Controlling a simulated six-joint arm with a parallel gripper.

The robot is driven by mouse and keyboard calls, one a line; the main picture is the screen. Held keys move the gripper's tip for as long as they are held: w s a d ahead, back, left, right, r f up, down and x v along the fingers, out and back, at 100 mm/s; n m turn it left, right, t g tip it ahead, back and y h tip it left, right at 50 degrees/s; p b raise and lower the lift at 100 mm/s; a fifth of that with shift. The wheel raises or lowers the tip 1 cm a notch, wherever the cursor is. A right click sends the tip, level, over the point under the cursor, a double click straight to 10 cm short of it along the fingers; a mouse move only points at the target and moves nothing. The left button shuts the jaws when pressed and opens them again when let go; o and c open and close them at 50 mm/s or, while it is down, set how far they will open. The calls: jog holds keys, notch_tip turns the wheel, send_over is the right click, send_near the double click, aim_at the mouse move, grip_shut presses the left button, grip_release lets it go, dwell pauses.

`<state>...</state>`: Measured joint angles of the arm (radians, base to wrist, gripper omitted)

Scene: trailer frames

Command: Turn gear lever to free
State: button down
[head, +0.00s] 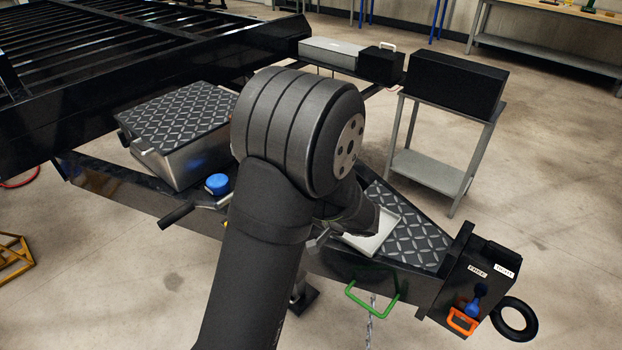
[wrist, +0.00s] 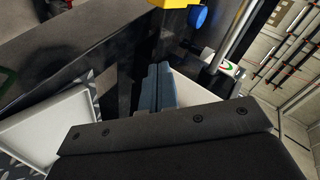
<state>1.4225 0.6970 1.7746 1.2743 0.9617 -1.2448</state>
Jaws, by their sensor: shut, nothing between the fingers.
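A black box (head: 450,290) at the front tip of the trailer frame, lower right in the head view, bears a white label reading FREE (head: 477,272) and a second white label (head: 504,270), too small to read surely. A lever with a blue knob (head: 472,306) stands on the box below the labels, beside an orange handle (head: 462,321). My gripper (wrist: 157,88) shows blue-grey fingers, shut together and empty, in the wrist view. In the head view my arm mostly hides it. My arm's end is over the middle of the trailer tongue, left of the lever and apart from it.
A green handle (head: 372,303) sticks out at the tongue's front side. A blue cap (head: 217,184) and a black grip (head: 177,216) lie left of my arm. A tread-plate box (head: 180,125) stands behind them. A black ring (head: 514,319) is right of the lever box.

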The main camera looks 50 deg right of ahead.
jog(key=w+r+n+g+h, duration=0.4)
jog(key=r+n+g+h, duration=0.1)
jog(key=r+n, duration=0.6)
jog(key=w+d+f, duration=0.4)
jog(key=d+f, duration=0.3)
jog(key=d, duration=0.2)
jog(key=shift+d+g, duration=0.25)
jog(key=shift+g, duration=0.05)
jog(key=shift+d+r, duration=0.2)
jog(key=shift+d, duration=0.35)
jog(key=shift+d+r, duration=0.15)
jog(key=shift+d, duration=0.4)
